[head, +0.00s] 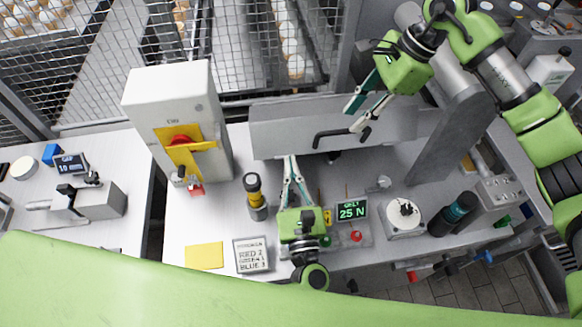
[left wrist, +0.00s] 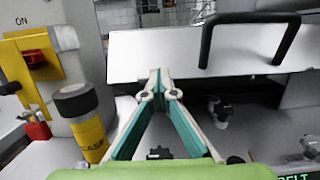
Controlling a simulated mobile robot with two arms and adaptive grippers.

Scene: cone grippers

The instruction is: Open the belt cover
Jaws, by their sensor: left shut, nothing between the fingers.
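The belt cover (head: 275,117) is a wide pale grey panel at the back of the bench, with a black bar handle (head: 335,134) on its front. In the left wrist view the cover (left wrist: 150,48) and its handle (left wrist: 250,20) show close up, with a dark space below the panel. My left gripper (head: 290,160) is shut and empty, its tips (left wrist: 158,78) at the panel's lower edge, left of the handle. I cannot tell whether they touch it. My right gripper (head: 355,118) is open, its fingers by the handle's right end.
A switch box with a yellow plate (head: 192,150) stands to the left. A black and yellow cylinder (head: 256,195) stands beside my left gripper. A small display (head: 351,209), a round white device (head: 404,214) and a dark bottle (head: 452,213) are at right. A yellow card (head: 205,255) lies in front.

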